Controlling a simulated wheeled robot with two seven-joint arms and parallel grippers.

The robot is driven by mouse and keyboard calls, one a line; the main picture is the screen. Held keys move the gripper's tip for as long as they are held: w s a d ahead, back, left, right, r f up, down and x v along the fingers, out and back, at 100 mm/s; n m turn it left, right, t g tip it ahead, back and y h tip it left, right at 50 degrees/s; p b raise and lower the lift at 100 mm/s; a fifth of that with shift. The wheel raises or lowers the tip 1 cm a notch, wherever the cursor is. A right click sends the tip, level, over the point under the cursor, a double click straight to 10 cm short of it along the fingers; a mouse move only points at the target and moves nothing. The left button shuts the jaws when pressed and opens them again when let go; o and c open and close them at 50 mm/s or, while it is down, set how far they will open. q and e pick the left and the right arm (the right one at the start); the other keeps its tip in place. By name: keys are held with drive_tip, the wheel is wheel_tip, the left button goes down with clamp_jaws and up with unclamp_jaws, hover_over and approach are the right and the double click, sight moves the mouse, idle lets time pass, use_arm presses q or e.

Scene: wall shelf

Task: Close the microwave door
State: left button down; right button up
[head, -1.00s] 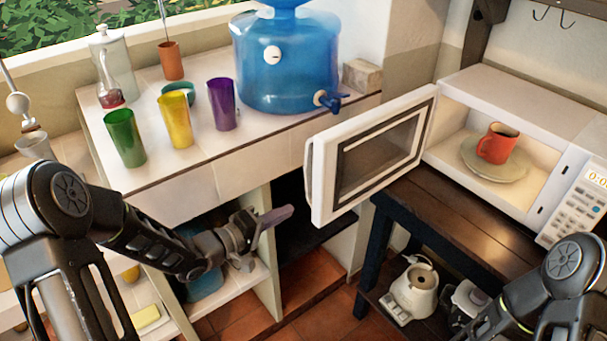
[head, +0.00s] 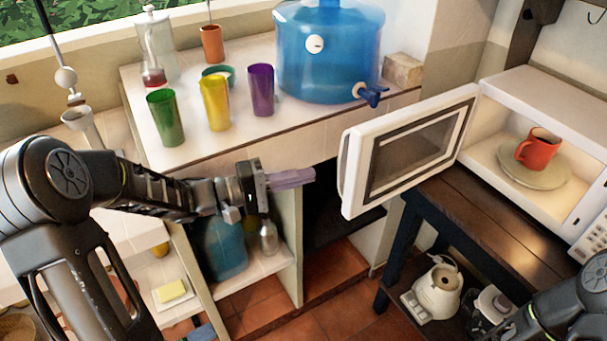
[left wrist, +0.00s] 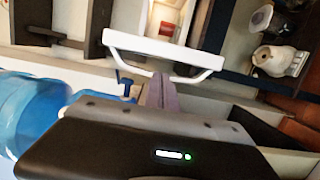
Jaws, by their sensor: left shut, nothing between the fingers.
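The microwave (head: 520,90) stands on a dark wooden table at the right. Its white-framed door (head: 410,155) is wide open, swung out toward the left. An orange mug (head: 538,149) sits on the plate (head: 534,172) inside. My left gripper (head: 310,176) is shut and empty, just left of the door's free edge, with a small gap showing in the head view. In the left wrist view, my shut fingers (left wrist: 161,90) point toward the white door (left wrist: 165,47). My right gripper is out of view; only part of my right arm shows at the lower right.
A tiled counter (head: 300,125) at the back holds green, yellow and purple cups and a blue water dispenser (head: 330,55). Its front edge lies behind my left gripper. A kettle (head: 436,290) stands on the shelf below the table. Floor shows between counter and table.

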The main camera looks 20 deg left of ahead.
sight(338, 169)
use_arm(q)
drive_tip(key=x, duration=0.8)
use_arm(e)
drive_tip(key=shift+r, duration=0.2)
